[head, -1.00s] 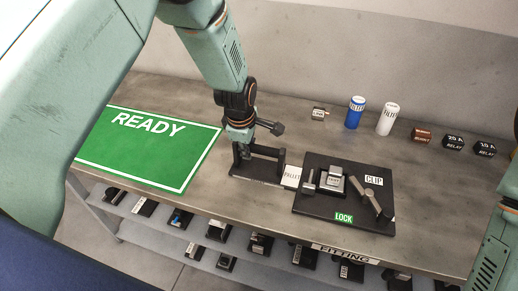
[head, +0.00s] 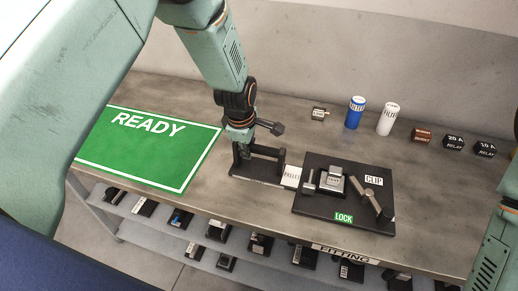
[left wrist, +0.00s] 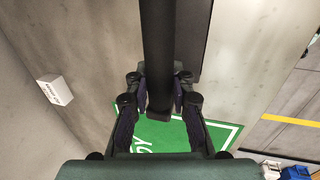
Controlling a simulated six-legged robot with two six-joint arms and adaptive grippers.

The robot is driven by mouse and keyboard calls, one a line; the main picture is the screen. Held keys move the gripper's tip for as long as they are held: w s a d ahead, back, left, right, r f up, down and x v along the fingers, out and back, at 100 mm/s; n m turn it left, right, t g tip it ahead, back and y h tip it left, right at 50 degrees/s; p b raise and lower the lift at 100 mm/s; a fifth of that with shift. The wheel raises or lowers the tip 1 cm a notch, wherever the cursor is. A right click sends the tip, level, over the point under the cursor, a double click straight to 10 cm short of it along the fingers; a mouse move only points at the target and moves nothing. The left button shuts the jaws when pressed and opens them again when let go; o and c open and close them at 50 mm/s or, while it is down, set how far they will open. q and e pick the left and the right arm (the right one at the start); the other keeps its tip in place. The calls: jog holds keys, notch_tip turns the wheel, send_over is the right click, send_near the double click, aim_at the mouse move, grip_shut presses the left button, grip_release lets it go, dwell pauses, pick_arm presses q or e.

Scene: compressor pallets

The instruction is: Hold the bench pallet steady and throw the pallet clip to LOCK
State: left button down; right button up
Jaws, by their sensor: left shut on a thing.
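The bench pallet is a black plate (head: 318,219) on the bench, with a white PALLET tag (head: 292,176) at its left and a dark upright handle frame (head: 268,153) beyond the tag. My left gripper (head: 242,150) is at the left end of that handle. In the left wrist view the fingers (left wrist: 160,100) close around a dark bar. The pallet clip (head: 378,201) is a dark lever with a grey end on the plate's right, below the CLIP label (head: 374,181). Its arm slants down to the right, apart from the green LOCK label (head: 344,217). My right gripper is out of view.
A small fitted block (head: 333,180) sits on the plate. A green READY mat (head: 150,148) lies to the left. Blue (head: 355,112) and white (head: 387,119) filters, a small box (head: 319,114) and relays (head: 453,143) stand behind. A lower shelf holds several dark parts.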

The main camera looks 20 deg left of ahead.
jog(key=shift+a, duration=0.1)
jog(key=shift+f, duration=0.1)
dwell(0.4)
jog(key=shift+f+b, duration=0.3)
jog(key=shift+b, duration=0.15)
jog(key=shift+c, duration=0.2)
dwell(0.8)
